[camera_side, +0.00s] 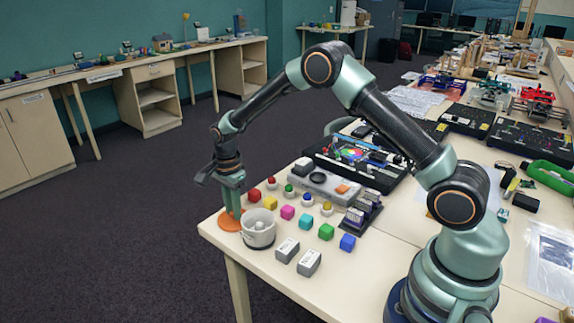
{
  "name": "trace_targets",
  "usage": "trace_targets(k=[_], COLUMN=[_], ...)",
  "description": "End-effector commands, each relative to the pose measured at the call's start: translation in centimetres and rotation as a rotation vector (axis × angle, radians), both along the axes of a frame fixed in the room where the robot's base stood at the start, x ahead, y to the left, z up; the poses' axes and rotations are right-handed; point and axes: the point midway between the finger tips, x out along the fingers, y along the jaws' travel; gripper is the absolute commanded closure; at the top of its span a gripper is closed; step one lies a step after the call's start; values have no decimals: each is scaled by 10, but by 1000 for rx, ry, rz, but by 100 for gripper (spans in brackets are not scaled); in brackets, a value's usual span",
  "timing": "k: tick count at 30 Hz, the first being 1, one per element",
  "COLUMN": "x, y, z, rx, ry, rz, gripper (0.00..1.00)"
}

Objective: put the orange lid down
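The orange lid (222,222) is a flat round disc at the near left corner of the white table (335,295). It looks level and low, at or just above the tabletop; I cannot tell whether it touches. My gripper (234,208) points straight down over the lid, its fingers reaching to the lid's middle. The fingers look close together, but their grip on the lid is too small to make out. A light grey pot (258,239) stands just right of the lid, open at the top, with something pale inside.
Several coloured cubes (326,231) and two grey blocks (309,263) lie right of the pot. Small domed buttons (289,190), a grey box (325,181) and a black game board (360,160) stand behind. The table edge is close to the lid's left.

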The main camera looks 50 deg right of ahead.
Motion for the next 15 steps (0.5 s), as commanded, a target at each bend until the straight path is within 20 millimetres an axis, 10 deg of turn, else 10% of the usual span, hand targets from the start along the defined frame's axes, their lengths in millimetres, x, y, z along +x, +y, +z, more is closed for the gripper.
trace_targets(k=[15], x=[1], y=[0], z=[12], rx=[0], ry=[-2], rz=[0], gripper=[54])
